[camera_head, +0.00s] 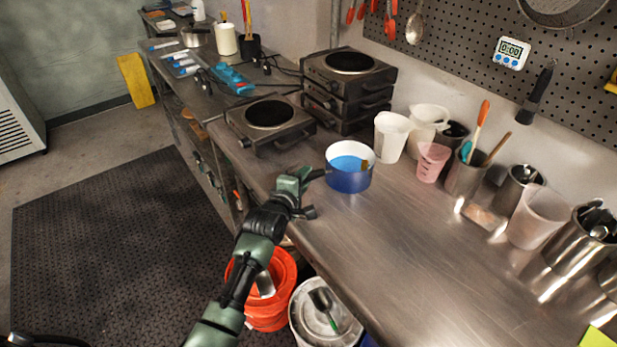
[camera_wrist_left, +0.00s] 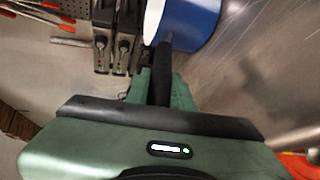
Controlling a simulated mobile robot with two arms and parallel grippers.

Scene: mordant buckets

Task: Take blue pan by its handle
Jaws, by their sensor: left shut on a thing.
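The blue pan (camera_head: 349,181) has a blue outside, a white inside wall and blue liquid in it. It stands upright on the steel counter (camera_head: 400,240), near the counter's front edge. Its dark handle (camera_head: 316,174) points left toward the edge. My left gripper (camera_head: 303,180) is shut on this handle. In the left wrist view the handle (camera_wrist_left: 164,75) runs between the green fingers to the blue pan (camera_wrist_left: 190,22). Most of the grip is hidden behind the gripper body. My right gripper is not in view.
A single hot plate (camera_head: 270,122) stands left of the pan, with stacked hot plates (camera_head: 348,85) behind. White pitchers (camera_head: 392,135) and a pink beaker (camera_head: 432,162) stand at right. An orange bucket (camera_head: 272,300) and a white lidded bucket (camera_head: 325,320) are below. The counter's front is clear.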

